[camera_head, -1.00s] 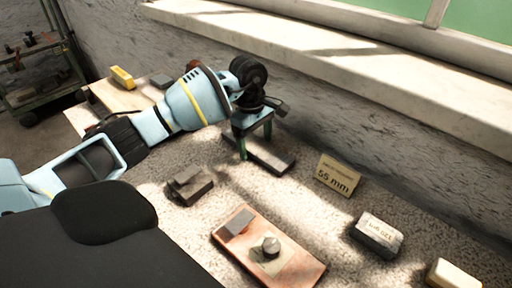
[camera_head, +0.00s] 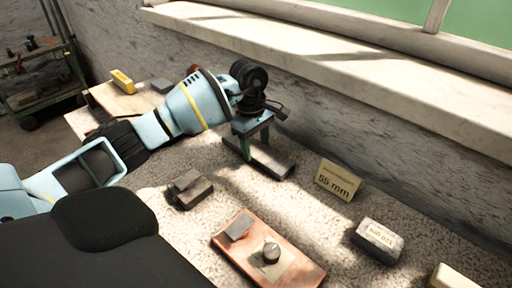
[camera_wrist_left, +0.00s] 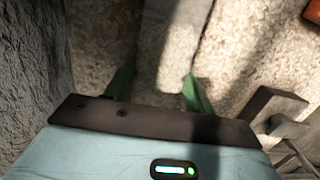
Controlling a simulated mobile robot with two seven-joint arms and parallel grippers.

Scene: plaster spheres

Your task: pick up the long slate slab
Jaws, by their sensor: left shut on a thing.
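The long slate slab (camera_head: 275,164) is a dark grey bar near the wall, behind the middle of the table. My left gripper (camera_head: 257,143) reaches down over it with its green fingers, shut on the slab between its ends. In the left wrist view the slab (camera_wrist_left: 172,50) looks pale in the light and runs away between the two green fingertips (camera_wrist_left: 160,88). Whether its underside touches the table is hard to tell. My right gripper is not in view.
Stacked dark blocks (camera_head: 188,189) lie left of the slab. A reddish board (camera_head: 305,276) carries a grey block (camera_head: 239,228) and a metal knob (camera_head: 271,253). A 55 mm sign (camera_head: 337,180), a labelled block (camera_head: 378,240) and a cream block (camera_head: 451,278) stand to the right. The wall is close behind.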

